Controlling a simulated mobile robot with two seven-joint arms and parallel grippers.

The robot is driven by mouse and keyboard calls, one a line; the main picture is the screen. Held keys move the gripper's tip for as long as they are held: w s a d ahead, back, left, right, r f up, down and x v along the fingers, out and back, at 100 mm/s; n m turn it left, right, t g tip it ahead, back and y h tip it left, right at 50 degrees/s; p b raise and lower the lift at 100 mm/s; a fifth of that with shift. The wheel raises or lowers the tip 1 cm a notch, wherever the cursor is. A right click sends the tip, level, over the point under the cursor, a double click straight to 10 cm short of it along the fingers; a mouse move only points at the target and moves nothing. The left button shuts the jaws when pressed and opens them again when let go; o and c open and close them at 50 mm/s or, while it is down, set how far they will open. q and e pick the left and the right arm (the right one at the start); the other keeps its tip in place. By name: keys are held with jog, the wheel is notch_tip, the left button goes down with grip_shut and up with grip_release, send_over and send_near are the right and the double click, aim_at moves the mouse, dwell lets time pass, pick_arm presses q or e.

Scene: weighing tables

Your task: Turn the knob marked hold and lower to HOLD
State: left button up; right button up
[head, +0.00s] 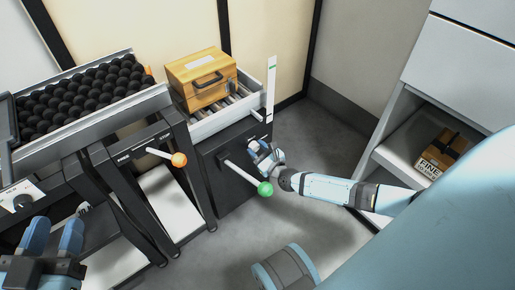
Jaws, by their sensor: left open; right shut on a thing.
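My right gripper (259,150) reaches in from the right to the upper front of the dark cabinet (225,170) and is shut on a small knob there. The fingers hide most of this knob, so I cannot tell which way it points. A small pale label shows just above the fingers, too small to read. My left gripper (58,238) is at the lower left, its two blue fingers apart and empty, away from the cabinet.
A green-ball lever (265,188) sticks out just below my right gripper. An orange-ball lever (179,159) is further left. A wooden box (202,78) sits on rollers above the cabinet. A tray of black balls (80,95) is at left; shelves (400,150) stand at right.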

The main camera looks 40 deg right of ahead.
jog(key=n, duration=0.2)
jog(key=shift+n+p, duration=0.35)
jog(key=shift+n, duration=0.05)
jog(key=n, duration=0.2)
jog(key=shift+n+p, duration=0.35)
jog(key=shift+n, duration=0.05)
jog(key=n+p, duration=0.1)
jog(key=n, duration=0.2)
jog(key=shift+a+n, duration=0.1)
jog(key=shift+n, duration=0.2)
jog(key=n+p, duration=0.1)
jog(key=n, duration=0.2)
jog(key=shift+f, duration=0.15)
jog(key=shift+n+p, duration=0.45)
jog(key=shift+n, duration=0.75)
pick_arm(q)
jog(key=s+n, duration=0.1)
jog(key=s+d+f+n+g, duration=0.1)
jog(key=n, duration=0.1)
jog(key=shift+s+d+g+y, duration=0.1)
jog(key=shift+d+g+y, duration=0.05)
jog(key=shift+g+y, duration=0.15)
pick_arm(e)
jog(key=shift+f, duration=0.1)
jog(key=shift+n, duration=0.3)
pick_arm(q)
jog(key=shift+s, duration=0.1)
